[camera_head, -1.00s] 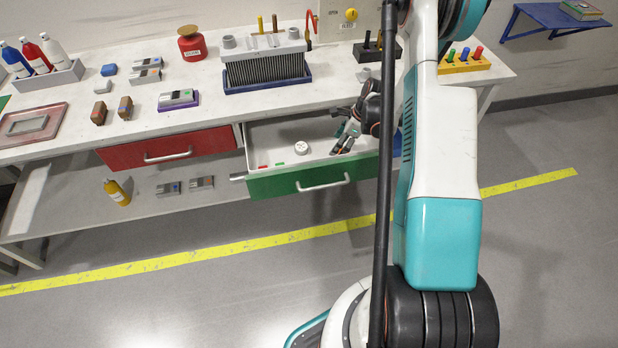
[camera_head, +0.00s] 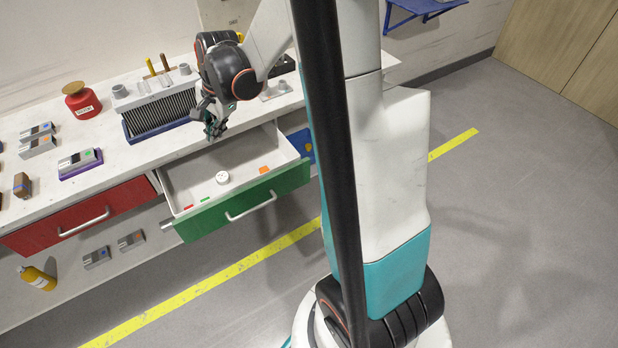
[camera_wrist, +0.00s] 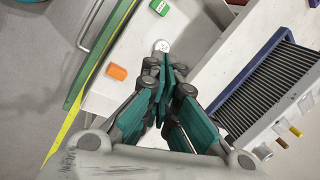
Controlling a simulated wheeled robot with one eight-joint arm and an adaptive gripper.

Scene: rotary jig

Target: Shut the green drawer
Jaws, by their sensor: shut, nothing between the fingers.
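The green drawer (camera_head: 205,222) stands pulled out from the bench, its light handle (camera_head: 251,208) on the front panel. In the wrist view the green front (camera_wrist: 88,62) runs along the left, with its handle (camera_wrist: 92,25) beside it. Inside lie a white round piece (camera_head: 222,177), an orange block (camera_head: 264,170), and small red and green pieces. My gripper (camera_head: 213,132) is shut and empty, above the back part of the drawer near the bench edge. Its closed fingers (camera_wrist: 166,75) fill the middle of the wrist view and hide part of the drawer floor.
A red drawer (camera_head: 80,213) is closed to the left. On the bench, a ribbed grey rack in a blue tray (camera_head: 135,138) stands close by my gripper, with a red canister (camera_head: 82,101) further left. Open floor lies before the drawer.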

